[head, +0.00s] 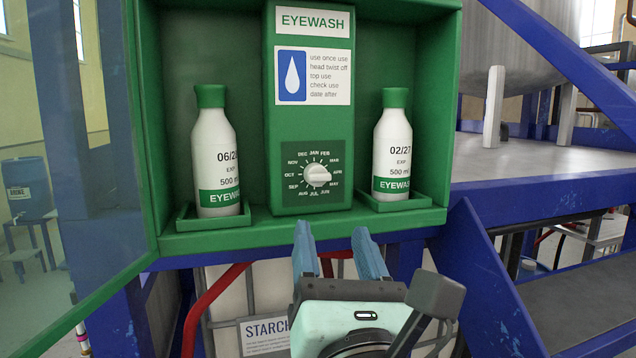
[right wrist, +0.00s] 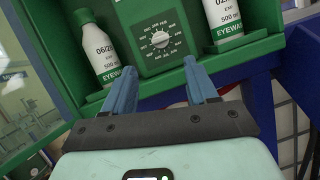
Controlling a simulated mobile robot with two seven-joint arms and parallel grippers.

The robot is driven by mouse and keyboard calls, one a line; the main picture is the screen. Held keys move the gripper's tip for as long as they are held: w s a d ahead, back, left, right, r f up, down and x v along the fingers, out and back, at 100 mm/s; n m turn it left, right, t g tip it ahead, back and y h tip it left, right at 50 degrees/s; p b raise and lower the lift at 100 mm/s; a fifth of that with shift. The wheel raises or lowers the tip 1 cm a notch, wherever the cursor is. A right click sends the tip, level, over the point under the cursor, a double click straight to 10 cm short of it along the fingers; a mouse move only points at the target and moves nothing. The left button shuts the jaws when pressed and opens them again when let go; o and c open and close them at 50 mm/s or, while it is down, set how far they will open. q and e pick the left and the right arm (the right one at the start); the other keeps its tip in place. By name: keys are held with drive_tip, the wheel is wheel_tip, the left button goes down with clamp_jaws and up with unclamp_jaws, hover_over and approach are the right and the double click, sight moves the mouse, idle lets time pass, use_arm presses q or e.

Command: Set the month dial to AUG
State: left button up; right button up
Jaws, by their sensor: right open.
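The month dial (head: 317,175) is a white round knob on a green plate low on the middle panel of the eyewash cabinet, ringed by month names. Its ridge appears to point right, toward APR. AUG (head: 303,224) is at the lower left of the ring. In the right wrist view the dial (right wrist: 158,40) shows beyond the fingertips. My right gripper (head: 332,230) is open and empty, its blue fingers just below the dial in the picture and apart from it. The fingers also show in the right wrist view (right wrist: 160,66). My left gripper is not in view.
White bottles stand in green trays left (head: 212,150) and right (head: 392,145) of the panel. The cabinet's lower lip (head: 290,232) runs beneath. A clear door (head: 75,180) hangs open at left. Blue beams (head: 490,270) stand at right. The space before the dial is clear.

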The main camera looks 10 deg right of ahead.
sight(319, 181)
drive_tip(key=p+x, duration=0.4)
drive_tip(key=x, duration=0.6)
drive_tip(key=shift+w+r, duration=0.1)
drive_tip(key=shift+w, duration=0.5)
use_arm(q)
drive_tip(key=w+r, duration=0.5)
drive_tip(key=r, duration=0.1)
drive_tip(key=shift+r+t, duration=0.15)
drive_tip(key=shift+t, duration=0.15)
use_arm(e)
drive_tip(key=shift+s, duration=0.1)
drive_tip(key=c, duration=1)
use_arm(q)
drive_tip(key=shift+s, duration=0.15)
